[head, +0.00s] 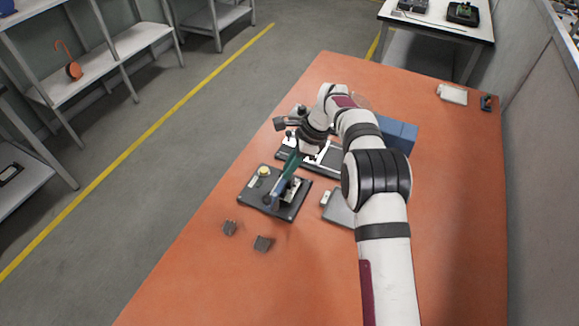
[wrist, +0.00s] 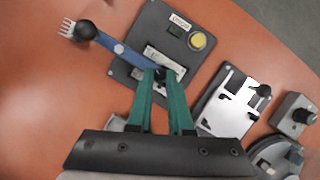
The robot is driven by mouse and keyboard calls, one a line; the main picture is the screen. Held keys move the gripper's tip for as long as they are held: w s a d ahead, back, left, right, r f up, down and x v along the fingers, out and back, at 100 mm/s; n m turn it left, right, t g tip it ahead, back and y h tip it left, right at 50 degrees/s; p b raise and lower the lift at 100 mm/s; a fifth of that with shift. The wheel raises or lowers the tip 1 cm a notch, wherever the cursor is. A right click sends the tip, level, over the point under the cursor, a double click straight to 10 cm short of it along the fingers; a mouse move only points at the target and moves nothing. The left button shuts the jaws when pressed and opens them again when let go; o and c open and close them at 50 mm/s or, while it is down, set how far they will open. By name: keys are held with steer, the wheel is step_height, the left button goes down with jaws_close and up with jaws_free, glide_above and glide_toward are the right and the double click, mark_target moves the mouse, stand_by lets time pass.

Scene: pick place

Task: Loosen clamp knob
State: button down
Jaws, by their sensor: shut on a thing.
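A dark fixture plate (head: 259,198) lies on the orange table with a yellow button and a blue lever arm (head: 277,192). In the wrist view the plate (wrist: 127,70) carries the blue lever (wrist: 120,50), which ends in a black ball at upper left. The clamp knob (wrist: 161,73) is a small dark piece at the lever's inner end, mostly hidden by my fingertips. My gripper (head: 289,174) reaches down over the plate from above. Its green fingers (wrist: 161,78) close around the knob in the wrist view.
A black-and-white slotted fixture (wrist: 229,105) stands right of the plate in the wrist view. A blue box (head: 399,134) is behind my arm. The table's near left is otherwise clear.

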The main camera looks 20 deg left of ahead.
steer(key=shift+n+g, duration=0.4)
steer(key=shift+n, duration=0.7)
steer(key=shift+h, duration=0.3)
steer(key=c, duration=0.8)
jaws_free()
steer(key=v, duration=0.7)
steer(key=shift+w+r, duration=0.15)
steer(key=shift+r, duration=0.05)
